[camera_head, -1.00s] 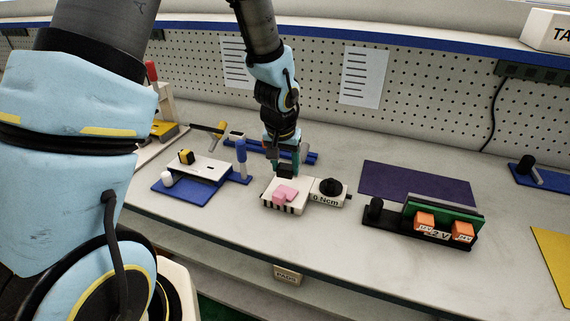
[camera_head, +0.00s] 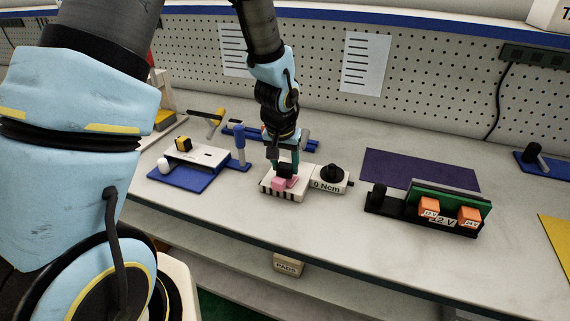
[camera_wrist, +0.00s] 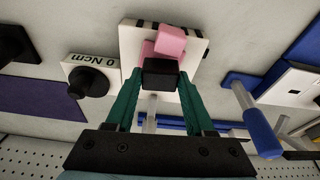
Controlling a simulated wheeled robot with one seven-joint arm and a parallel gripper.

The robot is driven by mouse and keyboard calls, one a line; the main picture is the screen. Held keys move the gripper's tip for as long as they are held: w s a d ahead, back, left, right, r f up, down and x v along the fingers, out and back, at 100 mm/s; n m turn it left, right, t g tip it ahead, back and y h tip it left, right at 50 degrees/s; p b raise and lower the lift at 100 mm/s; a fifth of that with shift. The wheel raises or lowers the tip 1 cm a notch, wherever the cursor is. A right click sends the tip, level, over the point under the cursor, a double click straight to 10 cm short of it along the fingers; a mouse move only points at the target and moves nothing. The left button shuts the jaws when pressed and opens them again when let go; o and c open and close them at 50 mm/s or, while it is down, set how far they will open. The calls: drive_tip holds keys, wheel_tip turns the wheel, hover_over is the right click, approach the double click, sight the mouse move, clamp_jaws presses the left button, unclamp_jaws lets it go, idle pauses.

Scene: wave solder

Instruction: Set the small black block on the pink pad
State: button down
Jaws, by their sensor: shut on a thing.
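My gripper (camera_wrist: 160,82) is shut on the small black block (camera_wrist: 160,74), held between its teal fingertips. In the head view the block (camera_head: 285,171) is at the pink pad (camera_head: 292,182), over its back part. The pad (camera_wrist: 148,50) sits on a white fixture with black stripes (camera_head: 268,186). A smaller raised pink piece (camera_head: 279,184) stands at the pad's front. The block covers part of the pad. I cannot tell whether the block touches it.
A black knob (camera_head: 331,173) on a white box marked 0 Ncm adjoins the fixture on the right. A blue-based stand (camera_head: 180,179) is on the left. A black holder with a green board and orange parts (camera_head: 428,208) and a purple mat (camera_head: 420,170) are on the right.

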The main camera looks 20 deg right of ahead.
drive_tip(key=shift+f+b, duration=0.4)
drive_tip(key=shift+f, duration=0.1)
idle(0.4)
drive_tip(key=shift+c, duration=0.9)
unclamp_jaws()
drive_tip(key=shift+r, duration=0.15)
drive_tip(key=b+v, duration=0.1)
drive_tip(key=v, duration=0.9)
drive_tip(key=shift+r, duration=0.25)
